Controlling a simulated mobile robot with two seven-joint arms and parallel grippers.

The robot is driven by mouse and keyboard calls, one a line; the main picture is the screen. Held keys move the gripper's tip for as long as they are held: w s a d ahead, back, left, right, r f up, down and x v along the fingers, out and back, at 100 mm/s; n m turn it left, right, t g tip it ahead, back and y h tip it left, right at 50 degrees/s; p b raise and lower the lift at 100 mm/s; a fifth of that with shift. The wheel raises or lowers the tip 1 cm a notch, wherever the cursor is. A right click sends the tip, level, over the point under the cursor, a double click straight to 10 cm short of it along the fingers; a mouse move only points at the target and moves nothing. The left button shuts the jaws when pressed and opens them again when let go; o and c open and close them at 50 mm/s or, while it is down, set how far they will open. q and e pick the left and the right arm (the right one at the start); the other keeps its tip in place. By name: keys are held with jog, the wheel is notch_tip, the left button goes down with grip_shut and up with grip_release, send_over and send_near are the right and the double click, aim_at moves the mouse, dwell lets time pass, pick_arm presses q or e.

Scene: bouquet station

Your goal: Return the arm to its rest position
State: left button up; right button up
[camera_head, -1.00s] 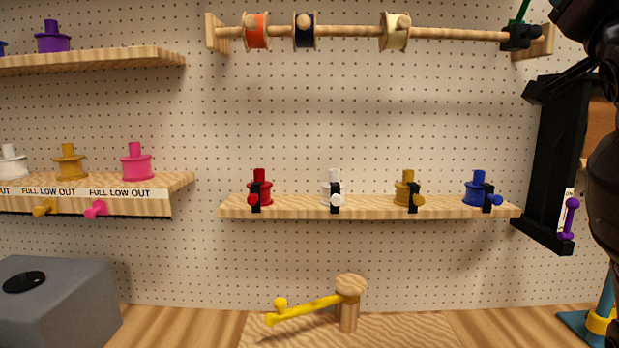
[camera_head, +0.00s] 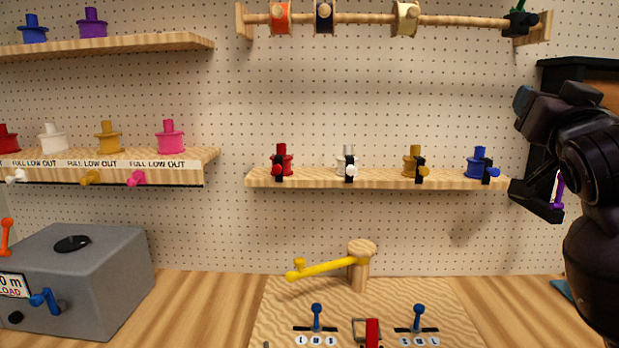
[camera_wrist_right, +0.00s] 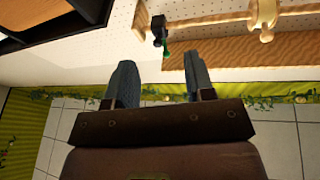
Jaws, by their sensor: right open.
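My right arm (camera_head: 590,160) comes in from the right edge of the head view, bent, in front of the dark frame on the pegboard. Its gripper (camera_head: 526,100) is at the upper end of the arm, below the right end of the spool rod. In the right wrist view the two blue-grey fingers of the right gripper (camera_wrist_right: 160,82) stand apart with nothing between them. My left arm and gripper are in neither view.
A wooden rod (camera_head: 460,20) with spools runs along the top. A shelf (camera_head: 320,181) holds several coloured spools. A dark frame (camera_head: 570,70) stands behind my right arm. A grey box (camera_head: 110,260) is at the left. A wooden board (camera_head: 440,300) bears levers and a yellow-armed post (camera_head: 358,270).

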jog(key=s+a+f+n+g+y, duration=0.1)
jog(key=s+f+n+g, duration=0.3)
jog(key=f, duration=1.5)
jog(key=s+f+g+y, duration=0.1)
jog(key=s+f+g, duration=0.3)
jog(key=f, duration=1.5)
jog(key=s+a+f+n+g+y, duration=0.1)
jog(key=s+a+f+g, duration=0.3)
jog(key=s+f, duration=0.75)
jog(key=s+a+f+g+y, duration=0.2)
jog(key=s+f+g, duration=0.5)
jog(key=s, duration=0.8)
jog(key=w+f+t, duration=0.8)
jog(key=f+t, duration=0.1)
jog(key=shift+w+f+n+y, duration=0.25)
jog(key=shift+f+n+y, duration=0.05)
jog(key=shift+f+n, duration=0.1)
